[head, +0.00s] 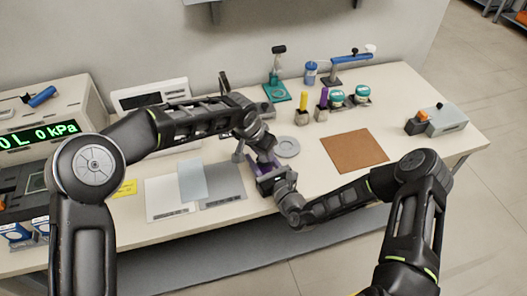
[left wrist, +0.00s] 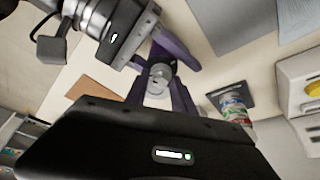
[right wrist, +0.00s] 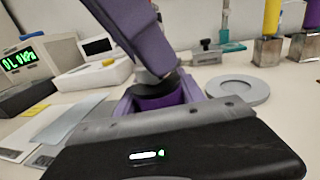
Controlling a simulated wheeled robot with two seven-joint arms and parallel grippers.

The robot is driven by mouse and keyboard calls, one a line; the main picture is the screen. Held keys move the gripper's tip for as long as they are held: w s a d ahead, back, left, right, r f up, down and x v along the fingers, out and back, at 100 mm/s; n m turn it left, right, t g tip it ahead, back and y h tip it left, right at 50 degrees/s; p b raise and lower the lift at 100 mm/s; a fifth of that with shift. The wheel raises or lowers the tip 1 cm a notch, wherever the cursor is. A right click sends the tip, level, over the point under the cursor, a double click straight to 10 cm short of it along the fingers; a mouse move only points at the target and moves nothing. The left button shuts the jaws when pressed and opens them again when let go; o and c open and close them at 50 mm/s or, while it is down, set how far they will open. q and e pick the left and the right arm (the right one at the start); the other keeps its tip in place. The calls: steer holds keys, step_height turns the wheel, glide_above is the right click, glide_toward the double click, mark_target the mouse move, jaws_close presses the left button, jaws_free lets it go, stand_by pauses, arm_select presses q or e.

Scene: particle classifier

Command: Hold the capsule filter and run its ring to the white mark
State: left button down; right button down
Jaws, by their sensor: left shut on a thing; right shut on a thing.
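The capsule filter (left wrist: 158,82) shows as a small, pale grey body between purple fingers in the left wrist view. My left gripper (head: 256,160) is shut on the filter from above. My right gripper (head: 266,178) is shut on it from the front right, with its fingers close to the left ones. The right gripper's fingers also show in the right wrist view (right wrist: 160,98). The fingers hide most of the filter. I cannot make out the ring's position or the white mark.
A round grey dish (head: 287,147) lies just right of the grippers. A brown mat (head: 355,151) lies further right. Grey and white sheets (head: 168,200) lie to the left. Bottles in holders (head: 303,115) stand behind. A green display (head: 40,135) is at far left.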

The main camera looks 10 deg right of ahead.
arm_select(q)
steer(key=m+g, duration=0.1)
steer(key=m, duration=0.1)
steer(key=m+h, duration=0.1)
steer(key=m, duration=0.2)
steer(key=shift+w+a+g, duration=0.1)
steer(key=shift+w+g, duration=0.1)
steer(key=shift+g, duration=0.2)
steer(key=m+g, duration=0.1)
steer(key=m, duration=0.2)
steer(key=m+g, duration=0.1)
steer(key=m, duration=0.2)
steer(key=shift+w+r, duration=0.1)
steer(key=shift+w, duration=0.05)
steer(key=shift+m+g, duration=0.4)
steer(key=shift+m, duration=0.4)
steer(key=shift+s+a+f+m+g, duration=0.2)
steer(key=shift+f+m+g, duration=0.1)
steer(key=shift+f+m, duration=0.25)
steer(key=shift+w+d+r+m, duration=0.1)
steer(key=shift+r+m, duration=0.25)
steer(key=c, duration=1.1)
jaws_free()
steer(key=shift+d+r, duration=0.1)
steer(key=shift+o, duration=0.2)
